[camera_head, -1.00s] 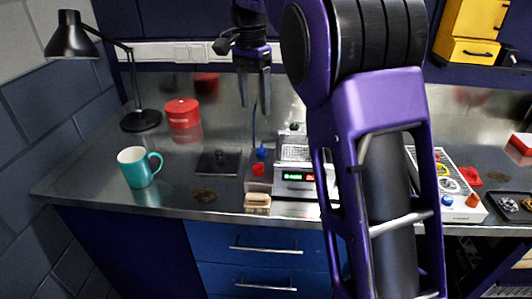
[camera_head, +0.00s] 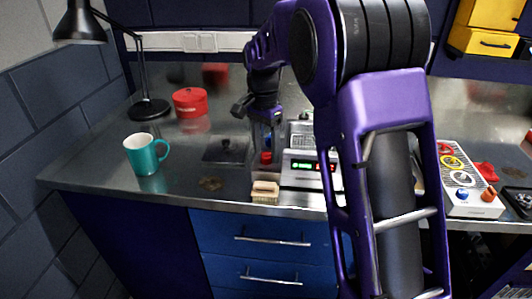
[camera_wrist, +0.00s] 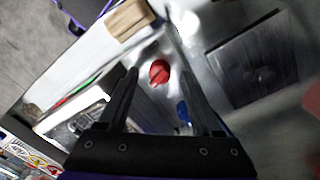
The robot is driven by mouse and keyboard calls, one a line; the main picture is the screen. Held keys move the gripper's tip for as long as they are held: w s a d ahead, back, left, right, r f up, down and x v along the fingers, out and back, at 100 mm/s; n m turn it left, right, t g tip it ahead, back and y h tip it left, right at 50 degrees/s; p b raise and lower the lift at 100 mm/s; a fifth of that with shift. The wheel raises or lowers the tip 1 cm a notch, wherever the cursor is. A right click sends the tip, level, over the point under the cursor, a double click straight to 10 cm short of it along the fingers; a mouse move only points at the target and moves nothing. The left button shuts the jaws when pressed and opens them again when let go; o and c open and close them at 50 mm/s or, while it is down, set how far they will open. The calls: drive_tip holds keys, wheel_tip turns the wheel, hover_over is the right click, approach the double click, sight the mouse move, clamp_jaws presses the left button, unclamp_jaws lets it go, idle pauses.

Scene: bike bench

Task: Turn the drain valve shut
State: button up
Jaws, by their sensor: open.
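A red knob (camera_head: 265,157) stands on a small metal block at the left of the steel machine; I take it to be the drain valve. In the wrist view the red knob (camera_wrist: 159,72) lies between and just beyond my fingertips. A blue knob (camera_wrist: 183,110) sits beside it, nearer my right finger. My gripper (camera_head: 266,140) is open and empty, pointing down just above the red knob; it also shows in the wrist view (camera_wrist: 153,70). I cannot tell whether a finger touches the knob.
The steel machine (camera_head: 301,168) with a green and red display stands close at the right. A wooden-topped block (camera_head: 265,191) lies in front, and a dark square plate (camera_head: 225,150) to the left. A teal mug (camera_head: 142,153), red tin (camera_head: 189,102) and lamp (camera_head: 148,109) stand farther left.

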drive_tip(key=shift+f, duration=0.45)
drive_tip(key=shift+c, duration=0.3)
clamp_jaws()
